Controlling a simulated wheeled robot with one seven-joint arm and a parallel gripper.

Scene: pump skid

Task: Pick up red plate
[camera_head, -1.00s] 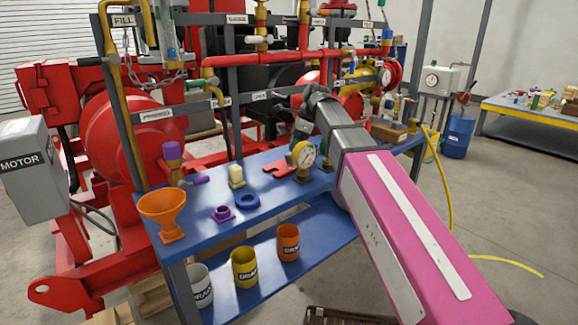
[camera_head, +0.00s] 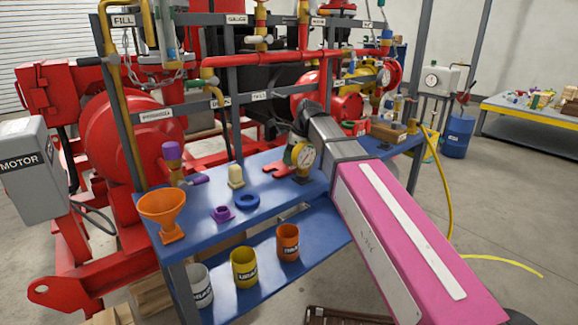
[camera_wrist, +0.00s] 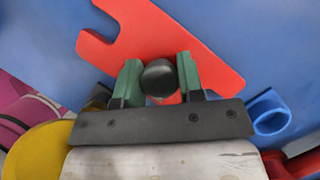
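The flat red plate (camera_head: 275,170), with slots cut in its edge, lies on the blue bench top. In the wrist view the red plate (camera_wrist: 200,40) fills the upper middle, and a dark round knob (camera_wrist: 160,75) shows in front of it. My gripper (camera_head: 291,155) is low over the plate, beside the gauge. In the wrist view my gripper (camera_wrist: 160,80) has its two green-padded fingers apart, one on each side of the knob. I cannot tell whether they touch it. My arm and the gauge partly hide the gripper in the head view.
A yellow gauge (camera_head: 303,156) stands close to the right of my gripper. A blue ring (camera_head: 247,201), a purple fitting (camera_head: 222,214), a cream fitting (camera_head: 236,176) and an orange funnel (camera_head: 163,212) stand to the left. Red pipework and a grey frame rise behind the bench.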

